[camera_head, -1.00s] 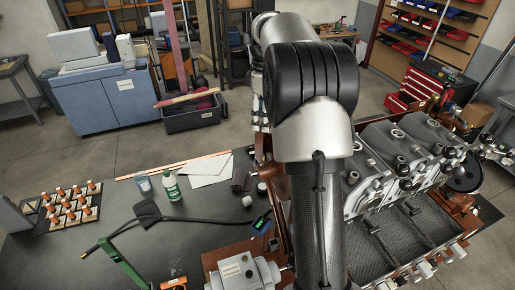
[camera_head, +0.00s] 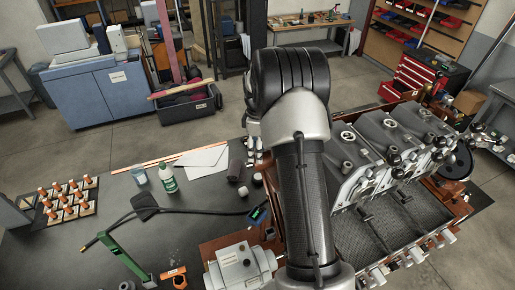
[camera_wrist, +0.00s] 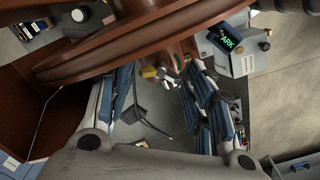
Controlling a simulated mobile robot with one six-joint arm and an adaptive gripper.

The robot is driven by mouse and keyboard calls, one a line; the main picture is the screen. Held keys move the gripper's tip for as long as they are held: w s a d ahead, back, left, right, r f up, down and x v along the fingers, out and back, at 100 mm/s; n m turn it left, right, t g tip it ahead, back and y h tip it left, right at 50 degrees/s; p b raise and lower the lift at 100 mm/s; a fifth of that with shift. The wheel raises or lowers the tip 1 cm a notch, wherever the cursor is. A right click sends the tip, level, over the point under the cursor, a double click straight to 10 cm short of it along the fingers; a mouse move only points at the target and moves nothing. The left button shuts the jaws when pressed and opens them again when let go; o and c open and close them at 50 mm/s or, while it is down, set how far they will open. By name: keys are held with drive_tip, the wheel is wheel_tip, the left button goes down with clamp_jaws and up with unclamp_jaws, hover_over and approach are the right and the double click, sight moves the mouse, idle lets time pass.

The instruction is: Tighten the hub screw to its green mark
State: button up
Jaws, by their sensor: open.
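My gripper (camera_wrist: 165,85) shows in the wrist view, its two blue-padded fingers spread with a gap between them. A reddish-brown curved rim (camera_wrist: 120,45) crosses the picture just beyond the fingertips. A small yellowish hex-like head (camera_wrist: 148,72) and a silvery piece sit at the rim's lower edge, seen between the fingers. Nothing is visibly gripped. In the head view my arm covers the middle, and my gripper is hidden.
A grey box with a green-lit display (camera_wrist: 231,43) is near the right finger. In the head view, the roaster machine (camera_head: 400,150) stands right of my arm. The dark bench (camera_head: 120,200) at left holds a green bottle (camera_head: 167,178), papers and a cork-topped sample rack (camera_head: 68,200).

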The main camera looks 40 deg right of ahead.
clamp_jaws()
idle(0.7)
